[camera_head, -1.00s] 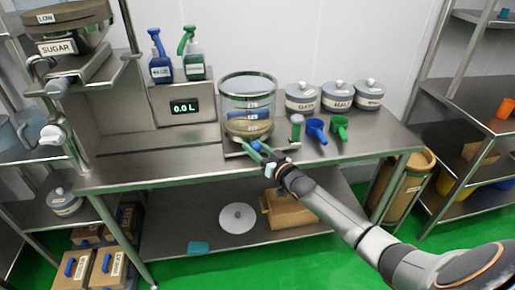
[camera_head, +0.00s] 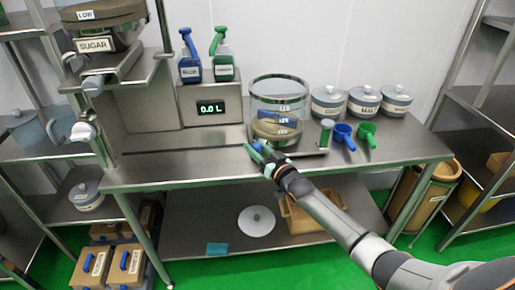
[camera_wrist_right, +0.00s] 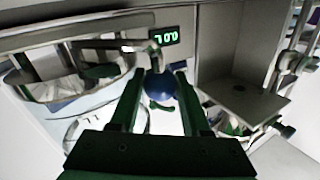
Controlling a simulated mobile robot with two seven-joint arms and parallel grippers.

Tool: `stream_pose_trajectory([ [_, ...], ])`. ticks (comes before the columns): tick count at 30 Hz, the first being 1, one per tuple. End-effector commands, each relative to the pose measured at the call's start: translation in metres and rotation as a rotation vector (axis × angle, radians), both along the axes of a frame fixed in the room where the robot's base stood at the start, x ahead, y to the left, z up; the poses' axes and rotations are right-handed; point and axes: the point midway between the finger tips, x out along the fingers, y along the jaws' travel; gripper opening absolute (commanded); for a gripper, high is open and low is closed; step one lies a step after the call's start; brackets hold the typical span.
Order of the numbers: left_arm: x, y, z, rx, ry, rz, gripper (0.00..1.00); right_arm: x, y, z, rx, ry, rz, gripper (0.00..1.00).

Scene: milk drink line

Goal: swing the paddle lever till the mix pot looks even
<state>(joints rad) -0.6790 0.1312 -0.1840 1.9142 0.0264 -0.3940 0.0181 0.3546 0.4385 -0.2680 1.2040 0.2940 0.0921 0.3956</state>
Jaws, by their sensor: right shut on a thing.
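The mix pot (camera_head: 278,99) is a clear cylinder with a metal rim, standing on the bench. A tan layer shows low in it behind small labels; I cannot tell how even it is. The paddle lever ends in a blue knob (camera_wrist_right: 160,85) in front of the pot. My right gripper (camera_head: 258,153) is shut on this knob, to the front left of the pot. In the wrist view the knob sits between my two green fingers. Most of the lever is hidden by the gripper. My left gripper is not in view.
A display box (camera_head: 211,107) reads 0.0 L, with two spray bottles on top. Blue (camera_head: 343,134) and green (camera_head: 366,132) scoops lie right of the pot, before several lidded jars. The sugar hopper (camera_head: 100,30) stands at left. The bench front left of my gripper is clear.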

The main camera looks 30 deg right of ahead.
Motion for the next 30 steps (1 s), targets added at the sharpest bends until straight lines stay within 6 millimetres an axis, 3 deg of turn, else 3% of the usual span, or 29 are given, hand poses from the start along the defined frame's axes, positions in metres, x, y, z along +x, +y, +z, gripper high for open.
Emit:
stream_pose_trajectory([
  [13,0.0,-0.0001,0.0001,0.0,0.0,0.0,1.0,0.0005,0.0024,0.0007,0.002,-0.002,0.004,0.0],
  [14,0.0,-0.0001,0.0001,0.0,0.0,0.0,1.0,0.0005,0.0023,0.0006,0.002,-0.002,0.004,0.48],
  [15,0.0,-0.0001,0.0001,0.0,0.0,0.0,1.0,0.0004,0.0023,0.0006,0.002,-0.002,0.004,0.52],
  [21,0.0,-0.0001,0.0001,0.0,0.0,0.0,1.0,0.0004,0.0012,0.0004,0.001,-0.001,0.002,0.75],
  [30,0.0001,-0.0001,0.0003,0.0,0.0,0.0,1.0,-0.0009,0.0001,0.0,0.001,0.0,0.001,0.76],
])
